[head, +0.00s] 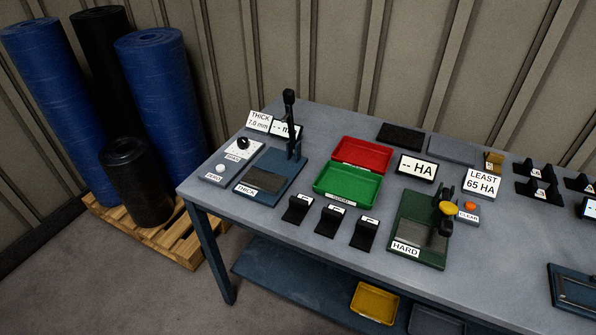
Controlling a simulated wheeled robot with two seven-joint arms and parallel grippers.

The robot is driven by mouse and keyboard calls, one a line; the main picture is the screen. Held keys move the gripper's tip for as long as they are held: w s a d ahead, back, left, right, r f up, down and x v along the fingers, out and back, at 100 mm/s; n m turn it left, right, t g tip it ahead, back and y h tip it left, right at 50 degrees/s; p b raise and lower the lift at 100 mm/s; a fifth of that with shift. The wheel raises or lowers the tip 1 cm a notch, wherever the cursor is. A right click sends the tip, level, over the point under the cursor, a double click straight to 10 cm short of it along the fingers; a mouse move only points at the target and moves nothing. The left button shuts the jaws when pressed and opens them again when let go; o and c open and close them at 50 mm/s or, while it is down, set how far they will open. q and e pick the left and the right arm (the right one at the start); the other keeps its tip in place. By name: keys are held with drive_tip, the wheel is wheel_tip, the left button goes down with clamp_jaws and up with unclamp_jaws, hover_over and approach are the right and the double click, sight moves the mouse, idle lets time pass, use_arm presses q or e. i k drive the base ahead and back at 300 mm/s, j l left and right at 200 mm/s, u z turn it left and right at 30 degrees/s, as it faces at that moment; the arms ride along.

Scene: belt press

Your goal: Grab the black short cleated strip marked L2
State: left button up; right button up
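Three small black pieces with white labels lie in a row at the table's front: a left one (296,213), a middle one (329,224) and a right one (363,237). More black pieces with small white labels stand at the right of the table, among them one at the back (541,173) and one in front of it (525,188). All the labels are too small to read, so I cannot tell which piece is marked L2. Neither of my grippers is in view.
On the grey table (400,280) stand a blue thickness press (285,178), a red tray (362,151), a green tray (345,187), a green hardness press (405,222) and signs. Blue and black rolls stand on a pallet (170,244) at left. Bins sit on the lower shelf.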

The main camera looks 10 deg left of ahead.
sight(299, 205)
drive_tip(key=l+u, duration=0.1)
drive_tip(key=l, duration=1.35)
